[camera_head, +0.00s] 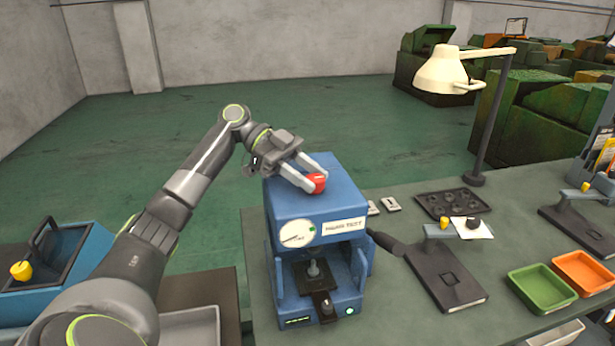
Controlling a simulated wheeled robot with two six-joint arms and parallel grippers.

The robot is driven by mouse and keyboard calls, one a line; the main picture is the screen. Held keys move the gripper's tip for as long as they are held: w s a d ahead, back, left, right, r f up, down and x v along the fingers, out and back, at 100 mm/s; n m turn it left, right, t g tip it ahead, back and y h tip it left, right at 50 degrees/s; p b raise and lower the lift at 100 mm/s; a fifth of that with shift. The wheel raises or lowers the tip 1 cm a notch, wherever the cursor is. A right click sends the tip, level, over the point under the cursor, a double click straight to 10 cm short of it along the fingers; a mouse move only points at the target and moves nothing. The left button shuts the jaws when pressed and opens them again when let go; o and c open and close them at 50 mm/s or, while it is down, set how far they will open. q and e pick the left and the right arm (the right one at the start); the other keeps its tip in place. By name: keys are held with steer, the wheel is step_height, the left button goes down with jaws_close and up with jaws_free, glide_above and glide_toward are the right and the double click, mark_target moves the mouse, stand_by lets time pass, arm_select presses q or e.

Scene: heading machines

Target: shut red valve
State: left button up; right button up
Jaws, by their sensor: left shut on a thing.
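The finger tips hide part of the knob. The machine's front has a white round dial (297,234), a label and an open bay with a metal part on a dark plate. My right gripper is not in view.
A cream lamp (442,72) stands at the back right of the green table. A dark tray (455,203), a black fixture (447,275), a green bin (541,289) and an orange bin (583,273) lie to the right. A blue box with a yellow knob (21,271) is at the left.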

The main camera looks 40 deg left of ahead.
arm_select(q)
steer(key=shift+f, duration=0.15)
steer(key=o, duration=1)
steer(key=shift+d, duration=0.1)
steer(key=b+v, duration=0.3)
steer(key=v, duration=0.6)
steer(key=shift+w, duration=0.1)
steer(key=shift+a+r+p, duration=0.6)
steer(key=shift+p, duration=0.15)
steer(key=shift+a+r+p, duration=0.1)
steer(key=shift+a+p, duration=0.3)
steer(key=shift+a, duration=0.45)
